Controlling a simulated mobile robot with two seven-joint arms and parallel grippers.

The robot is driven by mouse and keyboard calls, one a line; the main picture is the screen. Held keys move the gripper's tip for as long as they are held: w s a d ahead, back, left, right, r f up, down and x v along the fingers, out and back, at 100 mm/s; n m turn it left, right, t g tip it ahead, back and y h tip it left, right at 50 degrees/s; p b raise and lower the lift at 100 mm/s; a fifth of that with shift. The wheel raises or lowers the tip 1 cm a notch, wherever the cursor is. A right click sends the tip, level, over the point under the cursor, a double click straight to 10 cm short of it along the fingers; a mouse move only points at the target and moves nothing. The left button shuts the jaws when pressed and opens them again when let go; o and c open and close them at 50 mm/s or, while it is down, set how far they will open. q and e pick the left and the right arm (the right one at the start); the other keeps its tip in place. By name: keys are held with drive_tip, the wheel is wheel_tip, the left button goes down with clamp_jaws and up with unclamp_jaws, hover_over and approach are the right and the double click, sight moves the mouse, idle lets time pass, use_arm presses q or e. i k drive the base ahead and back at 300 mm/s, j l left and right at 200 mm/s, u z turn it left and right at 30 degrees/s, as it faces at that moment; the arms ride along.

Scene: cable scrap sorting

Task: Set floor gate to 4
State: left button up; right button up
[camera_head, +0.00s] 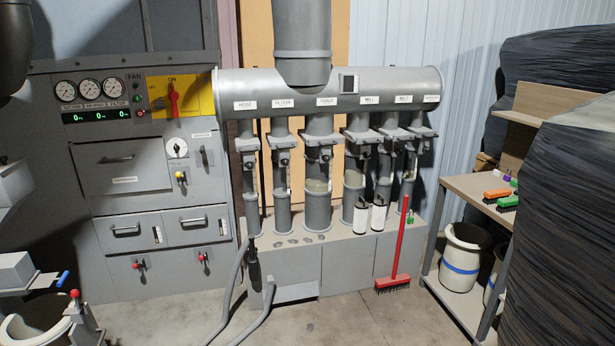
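A grey horizontal duct (400,84) carries a row of labelled vertical pipes. The second label from the left (283,104) is small and appears to read FLOOR. Below it is the floor gate (283,141), a grey plate with a dark fitting across the pipe. Its pipe (282,180) runs down to the grey base cabinet. The gate's scale and setting are too small to read. Neither of my grippers is in view.
A grey control cabinet (123,207) with gauges and a red switch (173,98) stands left. Hoses (237,280) lie on the floor in front. A red broom (399,240) leans against the base. A workbench (470,188) stands right. The centre floor is clear.

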sight(287, 144)
drive_tip(key=i, duration=2.75)
